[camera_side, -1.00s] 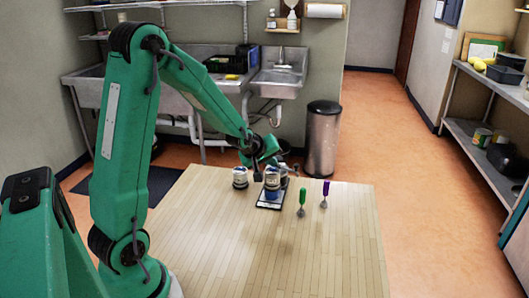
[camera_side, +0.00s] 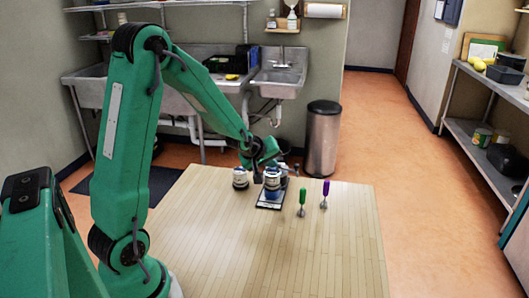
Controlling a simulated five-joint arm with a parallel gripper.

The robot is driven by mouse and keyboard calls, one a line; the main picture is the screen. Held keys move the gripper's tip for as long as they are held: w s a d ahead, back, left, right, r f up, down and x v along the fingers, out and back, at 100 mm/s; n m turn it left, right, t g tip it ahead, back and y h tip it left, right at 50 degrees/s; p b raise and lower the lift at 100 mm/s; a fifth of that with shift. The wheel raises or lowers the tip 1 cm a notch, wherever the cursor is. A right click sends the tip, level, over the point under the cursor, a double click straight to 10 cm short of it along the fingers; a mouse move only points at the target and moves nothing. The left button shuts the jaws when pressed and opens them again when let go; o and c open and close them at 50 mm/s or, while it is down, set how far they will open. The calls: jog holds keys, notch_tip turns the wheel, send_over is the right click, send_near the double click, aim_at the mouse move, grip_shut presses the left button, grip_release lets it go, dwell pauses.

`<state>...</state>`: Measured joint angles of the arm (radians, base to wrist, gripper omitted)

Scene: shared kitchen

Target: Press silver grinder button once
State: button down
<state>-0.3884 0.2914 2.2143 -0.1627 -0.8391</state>
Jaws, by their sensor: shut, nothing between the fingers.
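My gripper (camera_side: 259,173) is at the far end of the wooden table, pointing down, between two white-and-dark jars. Its fingers are small and partly hidden by my wrist; they look shut and empty. The right jar (camera_side: 272,183) stands upright on a dark flat pad (camera_side: 268,205), just right of the fingers. The left jar (camera_side: 240,179) stands upright on the bare wood. I cannot clearly make out the silver grinder or its button; a small greyish thing shows behind the right jar, partly hidden by it and my wrist. I cannot tell whether my fingers touch anything.
A green-handled tool (camera_side: 302,198) and a purple-handled tool (camera_side: 325,192) stand upright to the right of the pad. The near part of the wooden table (camera_side: 265,258) is clear. Beyond it are a metal bin (camera_side: 322,140) and a sink (camera_side: 279,77).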

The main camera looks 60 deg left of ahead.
aim_at(271, 172)
jog(key=shift+r, duration=0.8)
jog(key=shift+r, duration=0.1)
notch_tip(271, 172, up, 6)
jog(key=shift+f, duration=0.1)
dwell(0.7)
dwell(0.5)
jog(key=s+d+r+m+g+h, duration=0.1)
jog(key=s+d+r+m, duration=0.2)
jog(key=s+d+m, duration=0.4)
jog(key=s+d+r+m+g+h, duration=0.2)
jog(key=s+d+m, duration=0.5)
jog(key=s+d, duration=0.4)
jog(key=s+r, duration=0.1)
jog(key=s, duration=0.4)
jog(key=shift+s+d, duration=0.2)
jog(key=shift+d, duration=0.15)
